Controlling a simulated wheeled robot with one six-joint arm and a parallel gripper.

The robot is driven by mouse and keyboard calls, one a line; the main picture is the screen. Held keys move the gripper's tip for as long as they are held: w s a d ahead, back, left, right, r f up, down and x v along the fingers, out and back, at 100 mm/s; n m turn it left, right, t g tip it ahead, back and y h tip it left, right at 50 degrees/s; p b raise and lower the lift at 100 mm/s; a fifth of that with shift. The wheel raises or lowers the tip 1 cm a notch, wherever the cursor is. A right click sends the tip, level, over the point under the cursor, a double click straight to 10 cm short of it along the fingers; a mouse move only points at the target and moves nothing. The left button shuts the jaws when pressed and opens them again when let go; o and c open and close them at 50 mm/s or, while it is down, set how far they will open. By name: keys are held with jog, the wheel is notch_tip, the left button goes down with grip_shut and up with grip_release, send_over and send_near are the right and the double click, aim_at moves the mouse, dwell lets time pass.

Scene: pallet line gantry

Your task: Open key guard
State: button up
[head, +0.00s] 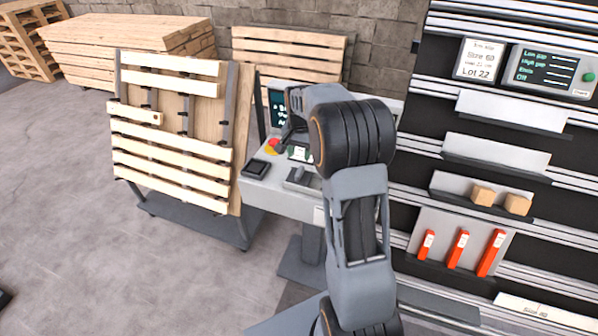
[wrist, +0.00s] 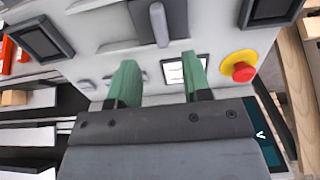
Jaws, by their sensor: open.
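The console (head: 285,202) stands behind my arm in the head view, and its grey panel (wrist: 100,55) fills much of the wrist view. A grey plate with a raised upright bar (wrist: 158,24) is on the panel, beyond my fingertips. I cannot tell for sure whether it is the key guard; no key shows. My gripper (wrist: 158,74) is open, its two green fingers apart with nothing between them. It is over the panel, near a small white label display (wrist: 174,71) partly hidden by the right finger. In the head view my arm hides part of the console.
A red stop button on a yellow base (wrist: 243,72) is right of my fingers. Dark framed pads (wrist: 42,38) lie on the panel. A slatted pallet (head: 170,150) leans left of the console. A rack with red tools (head: 458,248) stands right.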

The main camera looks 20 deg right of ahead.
aim_at(300, 170)
notch_tip(300, 170, down, 8)
jog(key=shift+f+p, duration=0.25)
jog(key=shift+p, duration=0.05)
jog(key=shift+c, duration=0.3)
grip_shut()
dwell(0.4)
